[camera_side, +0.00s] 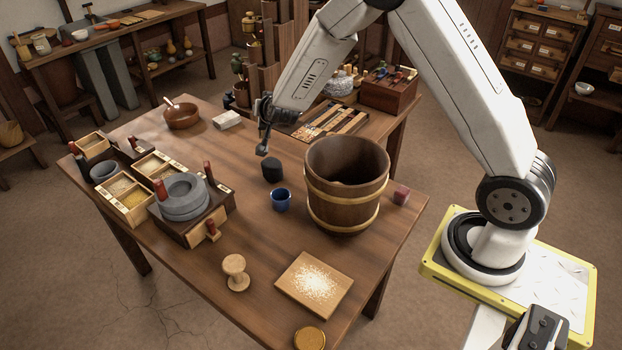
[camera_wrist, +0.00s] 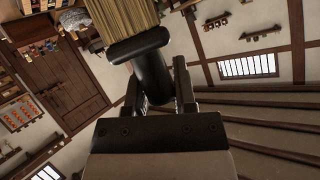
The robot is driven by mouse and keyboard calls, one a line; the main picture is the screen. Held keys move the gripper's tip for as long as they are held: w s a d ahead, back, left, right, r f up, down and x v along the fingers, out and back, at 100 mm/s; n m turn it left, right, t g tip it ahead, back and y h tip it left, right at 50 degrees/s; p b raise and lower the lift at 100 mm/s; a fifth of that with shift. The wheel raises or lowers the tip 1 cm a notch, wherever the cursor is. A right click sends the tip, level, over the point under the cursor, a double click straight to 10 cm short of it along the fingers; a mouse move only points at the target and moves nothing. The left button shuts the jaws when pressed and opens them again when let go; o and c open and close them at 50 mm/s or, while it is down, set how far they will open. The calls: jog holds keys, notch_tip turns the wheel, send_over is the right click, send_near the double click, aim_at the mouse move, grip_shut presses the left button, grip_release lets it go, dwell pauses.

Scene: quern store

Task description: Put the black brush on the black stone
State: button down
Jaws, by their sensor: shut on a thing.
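The black brush (camera_wrist: 140,45) shows in the wrist view as a dark handle with a wider, rounded end. My gripper (camera_wrist: 158,80) is shut on it, one finger on each side. The black stone (camera_side: 272,169) sits on the table just below, near the blue cup. The brush appears apart from the stone.
A wooden bucket (camera_side: 345,205) stands right of the stone, and a blue cup (camera_side: 281,199) stands in front of it. A stone quern (camera_side: 184,196) and boxes of grain (camera_side: 124,196) are at left. A flour-dusted board (camera_side: 314,284) lies in front. The table's middle left is clear.

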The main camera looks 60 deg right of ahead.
jog(key=w+d+f+m+g+h, duration=0.3)
jog(key=w+d+f, duration=0.1)
jog(key=d+f, duration=0.15)
send_over(272, 159)
jog(key=shift+m, duration=0.4)
jog(key=shift+d+f, duration=0.1)
jog(key=shift+f, duration=5.1)
jog(key=shift+c, duration=2.1)
grip_release()
jog(key=shift+f, duration=0.1)
jog(key=shift+s+a+r, duration=0.2)
jog(key=shift+a+r, duration=0.2)
jog(key=v, duration=1.1)
jog(key=shift+f, duration=0.1)
